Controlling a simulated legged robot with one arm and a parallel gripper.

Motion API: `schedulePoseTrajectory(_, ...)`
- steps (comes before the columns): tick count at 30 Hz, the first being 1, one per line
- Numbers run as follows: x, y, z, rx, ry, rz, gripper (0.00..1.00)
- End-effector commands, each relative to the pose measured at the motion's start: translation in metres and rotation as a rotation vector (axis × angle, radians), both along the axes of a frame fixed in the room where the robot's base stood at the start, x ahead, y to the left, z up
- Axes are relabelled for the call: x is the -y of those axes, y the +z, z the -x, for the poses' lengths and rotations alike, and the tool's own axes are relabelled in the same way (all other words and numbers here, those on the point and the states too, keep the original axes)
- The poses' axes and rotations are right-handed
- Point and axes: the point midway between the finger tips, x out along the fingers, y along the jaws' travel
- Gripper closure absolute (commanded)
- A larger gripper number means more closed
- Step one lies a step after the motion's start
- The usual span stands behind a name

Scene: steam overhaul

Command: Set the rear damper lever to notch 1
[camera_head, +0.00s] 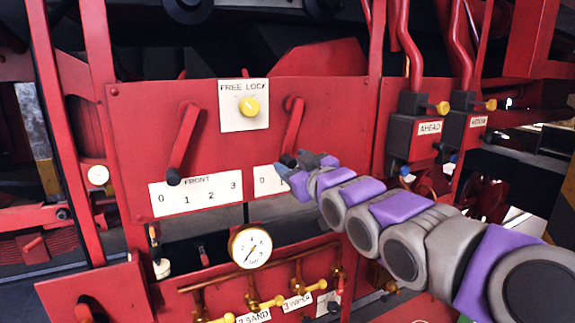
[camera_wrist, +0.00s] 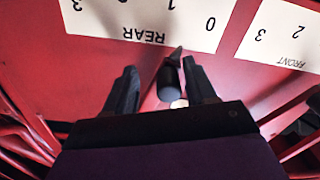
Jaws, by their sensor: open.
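The rear damper lever (camera_head: 293,128) is a red bar on the red panel, slanting down a little to the left and ending in a black knob (camera_head: 287,161). In the wrist view, which is upside down, the REAR plate (camera_wrist: 190,38) shows 0, 1 and 3. The black knob (camera_wrist: 170,78) is between the open fingers of my gripper (camera_wrist: 162,80), closer to the right finger. A dark pointed tip by the knob lies near the plate edge between 0 and 1. I cannot tell whether either finger touches the knob.
The front lever (camera_head: 184,138) with its own plate (camera_head: 196,193) is to the left. A FREE/LOCK plate with a yellow knob (camera_head: 249,107) sits between the levers. A gauge (camera_head: 250,246) and brass valves are below. AHEAD controls (camera_head: 429,128) stand to the right.

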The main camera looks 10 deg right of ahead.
Motion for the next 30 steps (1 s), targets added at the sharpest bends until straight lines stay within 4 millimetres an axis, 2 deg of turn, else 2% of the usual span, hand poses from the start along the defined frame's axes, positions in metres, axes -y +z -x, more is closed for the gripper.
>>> schedulePoseTrajectory(14, -0.007, 0.0, 0.0, 0.0, -0.001, 0.003, 0.47)
schedulePoseTrajectory(19, -0.004, 0.0, 0.003, -0.001, -0.002, 0.001, 0.47)
schedulePoseTrajectory(23, 0.0, 0.0, 0.014, 0.0, -0.002, 0.0, 0.47)
schedulePoseTrajectory(30, 0.012, 0.001, 0.051, 0.004, -0.003, -0.002, 0.47)
